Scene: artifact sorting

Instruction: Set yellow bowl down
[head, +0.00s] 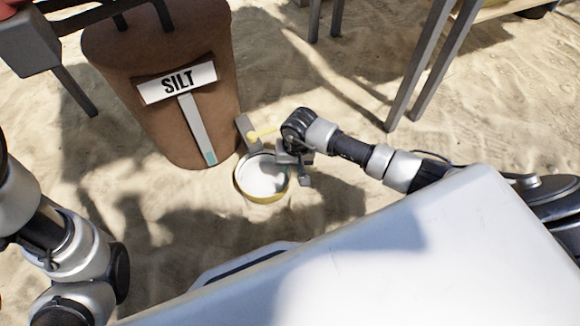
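The yellow bowl (247,191) is round, with a yellow outer wall and a pale inside. It is near the middle of the head view, just right of the foot of the brown SILT container. My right gripper (291,167) is at the bowl's right rim and appears shut on it. The gripper partly covers that rim. I cannot tell whether the bowl's underside touches the sand. My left arm shows at the lower left, but its gripper is not in view.
The brown container (138,118) with a SILT sign (177,83) stands close to the bowl's left. A small grey and yellow object (262,133) shows just above the bowl. Table legs (424,75) stand at the upper right. Open sand (190,215) lies below the bowl.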

